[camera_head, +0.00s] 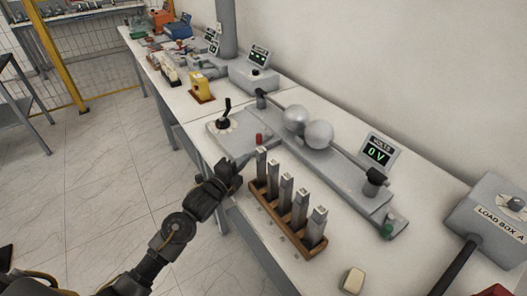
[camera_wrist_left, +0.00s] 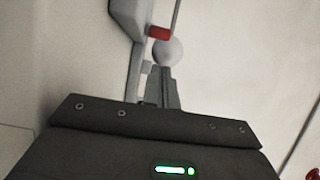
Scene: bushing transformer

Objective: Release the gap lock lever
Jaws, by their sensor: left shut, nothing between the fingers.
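The sphere gap unit has two grey metal balls (camera_head: 307,127) above a long grey base (camera_head: 352,190). A small red-tipped part (camera_head: 259,138) stands by its near left side; a red part (camera_wrist_left: 160,33) also shows beside a ball (camera_wrist_left: 168,52) in the left wrist view. A black-handled lever (camera_head: 224,112) rises from a grey plate at the left. No label tells which is the gap lock lever. My left gripper (camera_head: 249,160) is shut and empty, just below the red-tipped part, apparently apart from it. Its closed fingers (camera_wrist_left: 163,88) point toward the ball in the wrist view.
A wooden rack (camera_head: 262,207) of several upright metal bars stands close to the right of my left gripper. A volts display (camera_head: 377,151) reads 0 V behind the unit. Load box A (camera_head: 490,215) is at the right. The floor at the left is free.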

